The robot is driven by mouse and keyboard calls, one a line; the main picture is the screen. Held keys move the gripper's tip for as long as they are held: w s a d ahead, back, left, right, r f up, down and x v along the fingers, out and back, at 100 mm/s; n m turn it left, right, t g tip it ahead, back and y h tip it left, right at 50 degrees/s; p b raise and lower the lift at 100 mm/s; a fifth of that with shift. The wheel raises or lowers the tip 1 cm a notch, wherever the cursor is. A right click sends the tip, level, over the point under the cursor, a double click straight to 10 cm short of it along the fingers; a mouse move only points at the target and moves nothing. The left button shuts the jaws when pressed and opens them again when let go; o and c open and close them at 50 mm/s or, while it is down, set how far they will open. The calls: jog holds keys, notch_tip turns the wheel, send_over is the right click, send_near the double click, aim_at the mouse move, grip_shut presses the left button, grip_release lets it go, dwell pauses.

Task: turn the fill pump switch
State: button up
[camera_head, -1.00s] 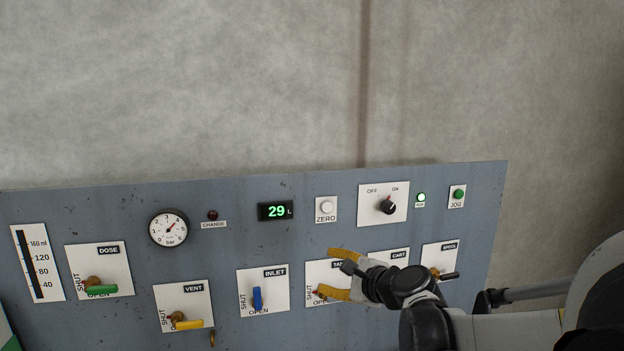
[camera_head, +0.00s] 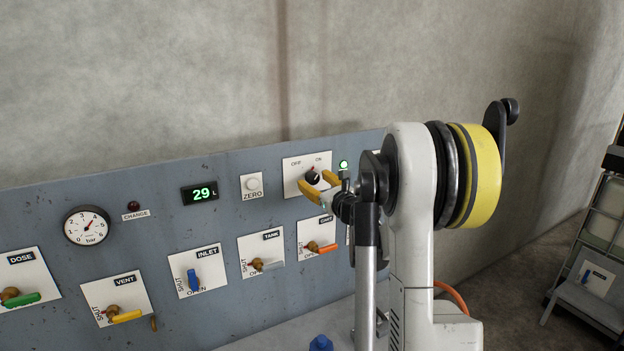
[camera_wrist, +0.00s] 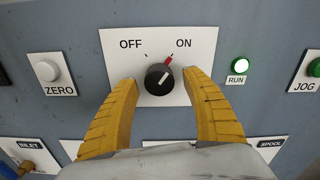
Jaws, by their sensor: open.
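The switch is a black rotary knob (camera_wrist: 159,79) on a white plate (camera_wrist: 204,42) marked OFF and ON. In the wrist view its red mark points toward ON. The knob also shows in the head view (camera_head: 313,176). My gripper (camera_wrist: 160,88) is open, with one yellow finger on each side of the knob in the wrist view. No clear contact shows there. In the head view my gripper (camera_head: 319,184) is at the lower part of the plate, its fingers partly in front of it.
A lit green RUN lamp (camera_wrist: 240,65) and the JOG button (camera_wrist: 314,68) are right of the plate. The white ZERO button (camera_wrist: 47,71) is left. Valve handles, including INLET (camera_head: 193,279) and TANK (camera_head: 268,265), sit below. The display (camera_head: 199,193) reads 29.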

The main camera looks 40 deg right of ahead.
jog(key=shift+x, duration=0.75)
jog(key=shift+s, duration=0.1)
jog(key=c, duration=1.2)
